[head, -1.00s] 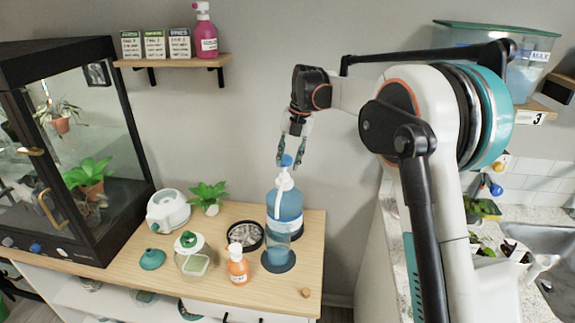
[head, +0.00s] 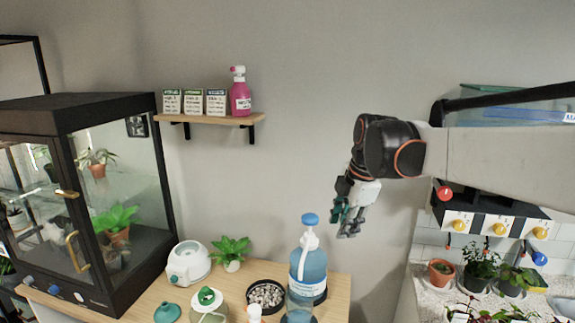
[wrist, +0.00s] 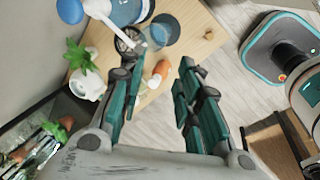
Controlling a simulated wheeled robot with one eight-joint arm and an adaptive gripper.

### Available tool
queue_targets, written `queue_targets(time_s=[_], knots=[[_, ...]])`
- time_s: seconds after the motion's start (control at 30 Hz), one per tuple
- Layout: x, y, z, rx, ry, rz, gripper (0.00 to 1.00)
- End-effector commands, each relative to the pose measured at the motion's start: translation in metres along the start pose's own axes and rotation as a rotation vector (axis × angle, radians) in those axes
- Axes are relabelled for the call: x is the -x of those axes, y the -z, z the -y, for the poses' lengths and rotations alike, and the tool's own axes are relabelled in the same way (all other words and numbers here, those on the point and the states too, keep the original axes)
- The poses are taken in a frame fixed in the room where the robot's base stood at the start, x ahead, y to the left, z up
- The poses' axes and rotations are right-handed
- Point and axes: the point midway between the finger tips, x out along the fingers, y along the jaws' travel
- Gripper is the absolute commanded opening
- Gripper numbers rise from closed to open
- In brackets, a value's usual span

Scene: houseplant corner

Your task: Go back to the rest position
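My gripper (head: 347,214) is up in the air, above and to the right of the blue pump bottle (head: 308,270), apart from its pump head. In the wrist view my gripper's two fingers (wrist: 154,78) are spread with a gap between them. Nothing is held between them. The blue bottle also shows in part at the top left of the wrist view (wrist: 124,12).
A glass terrarium (head: 95,180) stands at the left. A wall shelf (head: 215,119) carries packets and a pink spray bottle (head: 239,96). A white device (head: 188,263), small plant (head: 231,250) and pebble dish (head: 266,285) sit on the table. Potted plants (head: 480,265) stand at the right.

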Motion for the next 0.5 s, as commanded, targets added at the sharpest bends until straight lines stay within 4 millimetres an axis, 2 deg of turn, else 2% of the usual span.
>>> queue_targets(time_s=[0.03, 0.23, 0.5], knots=[[0.006, 0.0, 0.017, -0.084, -0.016, 0.009, 0.31], [0.022, 0.0, 0.077, -0.457, -0.094, 0.031, 0.31], [0.024, 0.0, 0.162, -0.956, -0.212, 0.016, 0.31]])
